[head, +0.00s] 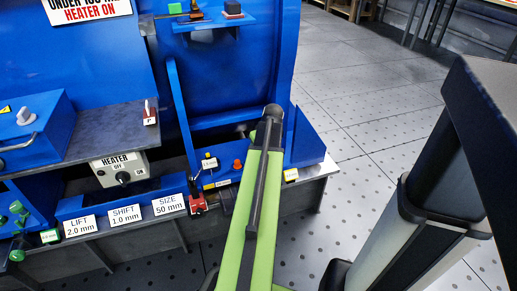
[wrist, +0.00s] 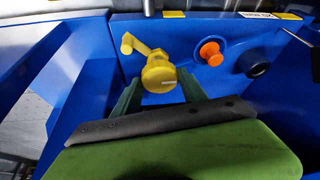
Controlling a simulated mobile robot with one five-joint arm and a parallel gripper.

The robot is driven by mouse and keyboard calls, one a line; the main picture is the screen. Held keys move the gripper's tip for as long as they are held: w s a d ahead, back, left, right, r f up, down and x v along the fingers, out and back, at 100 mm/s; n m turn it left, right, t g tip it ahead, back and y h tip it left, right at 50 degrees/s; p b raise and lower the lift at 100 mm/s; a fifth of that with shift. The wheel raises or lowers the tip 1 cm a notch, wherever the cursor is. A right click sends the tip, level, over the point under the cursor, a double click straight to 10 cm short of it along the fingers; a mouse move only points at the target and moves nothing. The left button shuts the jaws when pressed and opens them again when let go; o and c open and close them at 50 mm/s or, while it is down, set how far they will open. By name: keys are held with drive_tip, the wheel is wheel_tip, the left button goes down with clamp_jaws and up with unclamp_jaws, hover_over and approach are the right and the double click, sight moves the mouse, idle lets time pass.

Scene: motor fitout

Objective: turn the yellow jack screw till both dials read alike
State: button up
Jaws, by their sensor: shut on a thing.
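The yellow jack screw (wrist: 160,77) shows in the wrist view as a round yellow head with a pale line on its face. A yellow crank-like piece (wrist: 128,44) is just behind it to the upper left. My gripper (wrist: 160,86) has its dark green fingers on either side of the yellow head and is shut on it. In the head view my green arm reaches down to the blue frame and hides the screw and the fingertips. I cannot make out a readable dial in either view.
An orange knob (wrist: 210,52) and a black round part (wrist: 255,64) sit right of the screw. Blue walls flank the gripper. In the head view, a red-based lever (head: 197,198) stands left of my arm, near the label plates (head: 125,215). Open floor (head: 380,110) lies right.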

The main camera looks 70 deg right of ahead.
drive_tip(key=shift+s+d+n+t+y, duration=0.15)
drive_tip(key=shift+n+y, duration=0.2)
drive_tip(key=shift+n, duration=0.65)
drive_tip(key=shift+w+d+n+t+y, duration=0.15)
drive_tip(key=shift+n+y, duration=0.2)
drive_tip(key=shift+n, duration=0.65)
drive_tip(key=shift+s+a, duration=0.1)
drive_tip(key=o, duration=1.4)
drive_tip(key=shift+r, duration=0.1)
drive_tip(key=p+v, duration=1.6)
drive_tip(key=v, duration=0.1)
drive_tip(key=shift+s+r, duration=0.1)
drive_tip(key=shift+s, duration=0.05)
